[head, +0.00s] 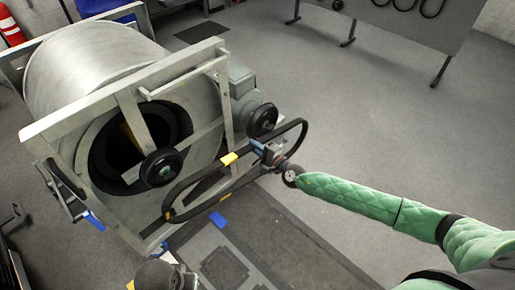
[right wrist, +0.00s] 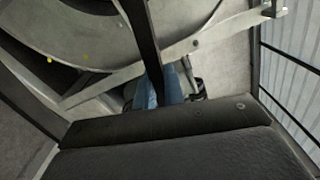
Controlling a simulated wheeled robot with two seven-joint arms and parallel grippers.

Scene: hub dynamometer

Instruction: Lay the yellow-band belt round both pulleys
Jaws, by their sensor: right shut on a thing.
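The black belt (head: 187,182) with its yellow band (head: 229,159) is a long, slanting loop in the head view. My right gripper (head: 270,152) is shut on it near its upper right part. In the right wrist view, the belt (right wrist: 141,35) runs down to the blue fingertips (right wrist: 158,92). The lower-left pulley (head: 161,168) and upper-right pulley (head: 263,120) are dark wheels at the drum frame. The loop passes below and right of them in the picture and is around neither; its depth from them is hard to tell.
The large metal drum (head: 95,65) sits in a pale frame (head: 125,90) at the left. A grey motor (head: 243,85) stands beside the upper-right pulley. A dark floor mat (head: 265,235) lies below the belt. Open floor (head: 350,130) extends to the right.

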